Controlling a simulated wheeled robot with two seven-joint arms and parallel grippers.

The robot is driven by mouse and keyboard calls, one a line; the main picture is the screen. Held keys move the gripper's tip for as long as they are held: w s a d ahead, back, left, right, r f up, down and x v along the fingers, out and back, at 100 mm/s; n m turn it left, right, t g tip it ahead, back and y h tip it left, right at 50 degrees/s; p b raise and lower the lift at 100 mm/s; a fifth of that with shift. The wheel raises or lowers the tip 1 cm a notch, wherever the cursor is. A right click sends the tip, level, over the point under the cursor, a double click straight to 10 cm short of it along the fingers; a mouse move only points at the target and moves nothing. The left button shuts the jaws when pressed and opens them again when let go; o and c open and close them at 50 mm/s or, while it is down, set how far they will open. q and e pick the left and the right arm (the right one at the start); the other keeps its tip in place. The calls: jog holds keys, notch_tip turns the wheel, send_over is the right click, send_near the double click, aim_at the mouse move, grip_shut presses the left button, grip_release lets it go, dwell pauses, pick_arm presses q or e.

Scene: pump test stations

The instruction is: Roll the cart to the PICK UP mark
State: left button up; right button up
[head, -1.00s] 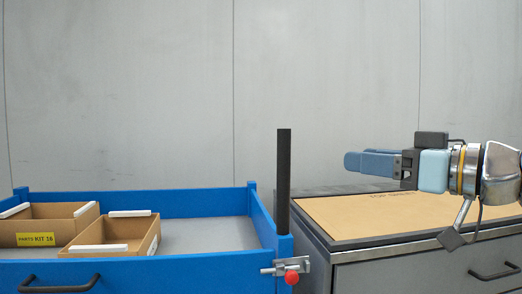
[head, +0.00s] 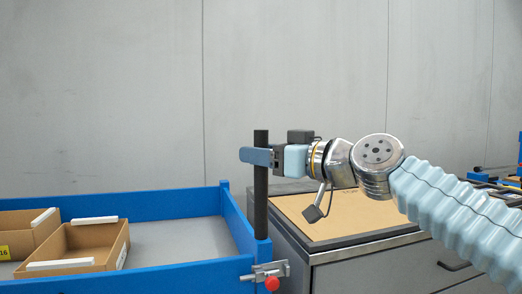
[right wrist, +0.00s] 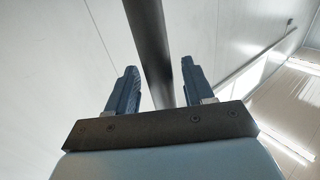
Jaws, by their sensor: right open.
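The blue cart (head: 150,200) stands at the lower left in the head view, with a black upright handle post (head: 261,215) at its near right corner. My right gripper (head: 256,157) is at the upper part of this post. In the right wrist view the post (right wrist: 150,50) runs between the two open fingers (right wrist: 156,90), with a gap on both sides. A latch with a red knob (head: 272,283) sits below the post. My left gripper is not in view. No PICK UP mark shows in these frames.
Cardboard boxes with white edges (head: 88,247) lie in the cart. A grey cabinet (head: 370,262) with a tan top mat (head: 325,218) stands close to the right of the cart. Blue and black equipment (head: 500,185) shows at the far right. A grey wall closes the back.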

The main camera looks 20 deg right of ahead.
jog(key=shift+w+a, duration=0.15)
jog(key=shift+w, duration=0.1)
grip_shut()
jog(key=shift+a, duration=0.1)
